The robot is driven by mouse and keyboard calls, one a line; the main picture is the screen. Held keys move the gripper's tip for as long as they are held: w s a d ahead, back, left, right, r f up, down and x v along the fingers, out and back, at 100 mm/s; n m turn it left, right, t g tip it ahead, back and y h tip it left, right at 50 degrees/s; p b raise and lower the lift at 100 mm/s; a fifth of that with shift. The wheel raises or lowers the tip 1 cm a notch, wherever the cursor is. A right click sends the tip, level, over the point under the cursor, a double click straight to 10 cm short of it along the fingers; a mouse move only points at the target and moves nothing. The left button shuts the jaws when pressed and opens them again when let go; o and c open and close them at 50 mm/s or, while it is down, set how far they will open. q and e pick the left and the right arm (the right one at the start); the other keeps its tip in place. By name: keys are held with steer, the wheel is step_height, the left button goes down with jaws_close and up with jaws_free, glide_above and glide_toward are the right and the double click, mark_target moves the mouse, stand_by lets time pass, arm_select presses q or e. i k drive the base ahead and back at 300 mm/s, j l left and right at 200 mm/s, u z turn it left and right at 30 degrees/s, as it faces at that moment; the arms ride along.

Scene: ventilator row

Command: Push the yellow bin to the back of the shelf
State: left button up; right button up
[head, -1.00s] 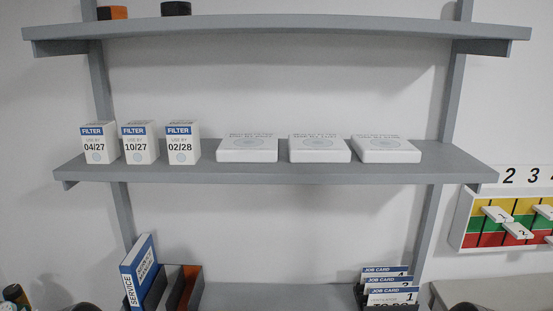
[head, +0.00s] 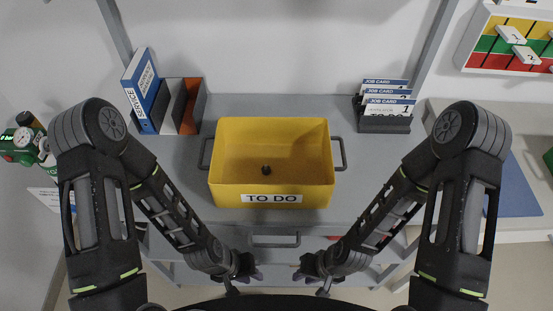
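The yellow bin (head: 272,190), labelled "TO DO", stands on the grey shelf (head: 180,185) in the middle of the head view, with a grey handle on each side and a small dark object inside. Bare shelf shows behind it, up to the wall. My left gripper (head: 245,282) is below and in front of the bin, left of centre, apart from it. My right gripper (head: 310,283) is below and in front, right of centre, also apart. The fingers are small and dark, and I cannot tell whether either gripper is open or shut.
A blue service binder (head: 142,90) and open file holders (head: 187,104) stand at the back left of the shelf. A job card rack (head: 385,122) stands at the back right. A drawer handle (head: 275,241) is below the shelf edge. A side table (head: 520,225) is at right.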

mark_target(298, 151)
steer(key=k, duration=0.65)
steer(key=z, duration=1.85)
steer(key=k+j, duration=0.25)
steer(key=j, duration=0.15)
steer(key=k+j, duration=0.25)
steer(key=j, duration=0.15)
